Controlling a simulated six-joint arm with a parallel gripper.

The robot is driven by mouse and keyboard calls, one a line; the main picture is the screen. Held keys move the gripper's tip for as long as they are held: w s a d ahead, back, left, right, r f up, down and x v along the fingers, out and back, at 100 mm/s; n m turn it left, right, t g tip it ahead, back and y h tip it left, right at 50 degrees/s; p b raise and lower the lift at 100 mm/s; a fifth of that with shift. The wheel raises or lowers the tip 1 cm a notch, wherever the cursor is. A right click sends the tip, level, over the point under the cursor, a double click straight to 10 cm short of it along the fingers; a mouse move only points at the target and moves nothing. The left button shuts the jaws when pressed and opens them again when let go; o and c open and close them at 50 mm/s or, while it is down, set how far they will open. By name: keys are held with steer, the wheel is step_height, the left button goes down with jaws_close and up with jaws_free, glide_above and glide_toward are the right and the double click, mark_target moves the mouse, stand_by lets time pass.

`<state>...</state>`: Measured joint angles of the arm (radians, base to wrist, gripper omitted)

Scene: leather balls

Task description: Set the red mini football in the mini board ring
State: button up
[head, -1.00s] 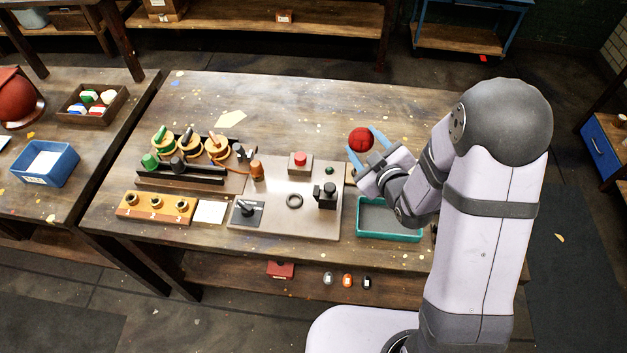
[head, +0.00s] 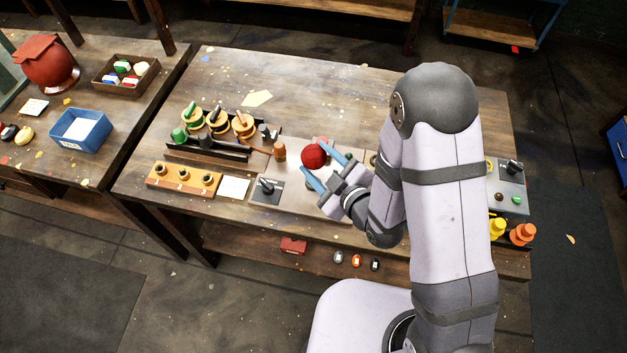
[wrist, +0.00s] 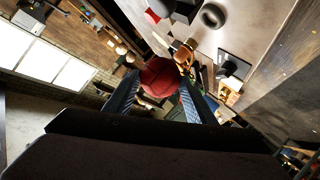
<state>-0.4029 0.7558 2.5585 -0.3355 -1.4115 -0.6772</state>
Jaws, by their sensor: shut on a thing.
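The red mini football (head: 314,156) is held between the two blue fingertips of my gripper (head: 318,168), above the pale mini board (head: 298,200). In the wrist view the ball (wrist: 160,76) sits between the fingers (wrist: 158,88), which are shut on it. The dark ring (wrist: 203,19) lies on the board in the wrist view, apart from the ball. In the head view the ring is hidden behind my gripper.
A grey control box (head: 507,187) stands at the right.

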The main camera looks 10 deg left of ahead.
steer(key=shift+w+a+r, duration=0.15)
steer(key=shift+r, duration=0.25)
step_height(320, 180, down, 2)
steer(key=shift+f+b, duration=0.2)
steer(key=shift+b, duration=0.75)
steer(key=shift+f+p, duration=0.35)
steer(key=shift+f, duration=1.55)
steer(key=shift+f+p, duration=0.4)
steer(key=shift+f, duration=1.45)
